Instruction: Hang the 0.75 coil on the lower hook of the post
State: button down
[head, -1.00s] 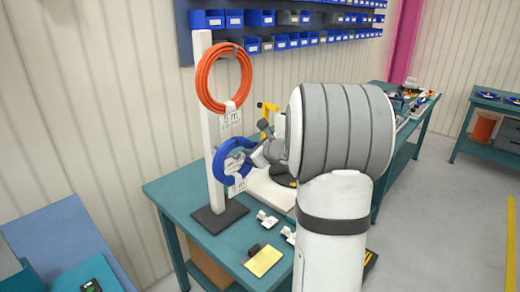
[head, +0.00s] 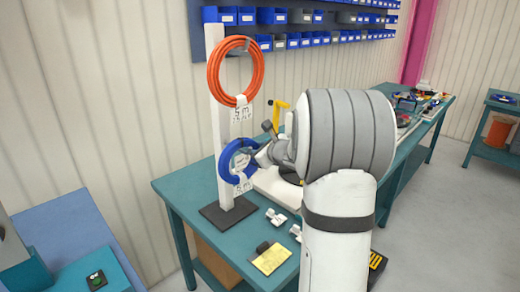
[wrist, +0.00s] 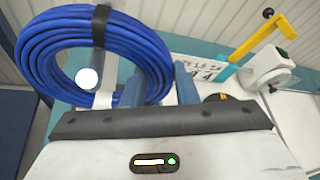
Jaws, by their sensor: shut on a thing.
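The blue coil (head: 224,165) is at the lower part of the white post (head: 217,110); its white tag (head: 244,186) hangs below, with print too small to read surely. My gripper (head: 256,158) is shut on the coil's right side. In the wrist view the blue coil (wrist: 45,60) has a black tie on top, and my gripper's fingers (wrist: 160,85) are at its right. A grey peg with a round white end (wrist: 88,78), seemingly the lower hook, shows inside the coil's ring. Whether the coil rests on it I cannot tell.
An orange coil (head: 213,75) with a tag hangs higher on the post. The post's dark base (head: 229,213) stands on a teal table (head: 185,205). White clips and a yellow pad (head: 270,260) lie near. A yellow-handled device (wrist: 262,38) is at the right.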

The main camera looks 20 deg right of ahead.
jog(key=c, duration=1.1)
grip_release()
jog(key=shift+o, duration=0.9)
jog(key=o, duration=0.5)
jog(key=shift+s, duration=0.15)
jog(key=s+d+b, duration=0.1)
jog(key=s+d, duration=0.2)
jog(key=s, duration=0.7)
jog(key=shift+s+d, duration=0.2)
jog(key=shift+d, duration=0.2)
jog(key=shift+a, duration=0.1)
